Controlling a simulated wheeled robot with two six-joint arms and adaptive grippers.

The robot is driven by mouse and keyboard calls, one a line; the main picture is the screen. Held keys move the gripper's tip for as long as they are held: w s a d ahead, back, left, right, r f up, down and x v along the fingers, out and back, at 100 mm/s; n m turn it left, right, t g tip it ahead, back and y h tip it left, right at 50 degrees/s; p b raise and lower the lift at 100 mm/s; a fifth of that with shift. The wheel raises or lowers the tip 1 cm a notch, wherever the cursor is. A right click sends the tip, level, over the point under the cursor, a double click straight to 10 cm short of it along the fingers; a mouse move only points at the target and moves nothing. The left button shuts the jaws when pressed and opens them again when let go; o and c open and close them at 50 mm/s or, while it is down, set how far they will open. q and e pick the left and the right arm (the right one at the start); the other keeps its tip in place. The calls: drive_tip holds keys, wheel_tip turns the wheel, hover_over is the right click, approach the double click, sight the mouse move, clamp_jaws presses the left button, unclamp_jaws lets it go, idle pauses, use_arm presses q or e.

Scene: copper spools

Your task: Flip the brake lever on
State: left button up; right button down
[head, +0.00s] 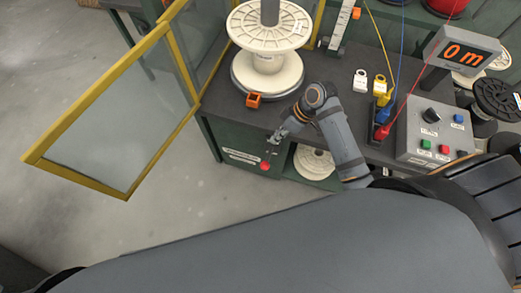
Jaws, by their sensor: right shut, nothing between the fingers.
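The brake lever is seen as a small red knob (265,166) at the front edge of the dark bench, beside a white label strip. My right gripper (277,141) is shut and empty, pointing down just above and to the right of the knob. A small gap seems to show between the fingertips and the knob, but I cannot tell whether they touch at this size. The lever's shaft is hard to make out. My left gripper is not in view.
A large cream spool (268,35) stands on the bench behind the gripper, with an orange block (254,100) near it. A yellow-framed guard door (110,115) stands open at left.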

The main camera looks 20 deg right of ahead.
hover_over(266, 162)
drive_tip(key=w+a, duration=0.1)
drive_tip(key=w, duration=0.1)
wheel_tip(266, 162, down, 9)
drive_tip(key=shift+s+d+f, duration=0.2)
drive_tip(key=shift+s+f, duration=0.15)
drive_tip(key=shift+f, duration=0.3)
drive_tip(key=shift+s+d+f, duration=0.15)
drive_tip(key=shift+s+f, duration=0.15)
drive_tip(key=shift+f, duration=0.3)
drive_tip(key=shift+s+d+f, duration=0.15)
drive_tip(key=shift+s+f, duration=0.1)
drive_tip(key=shift+f, duration=0.3)
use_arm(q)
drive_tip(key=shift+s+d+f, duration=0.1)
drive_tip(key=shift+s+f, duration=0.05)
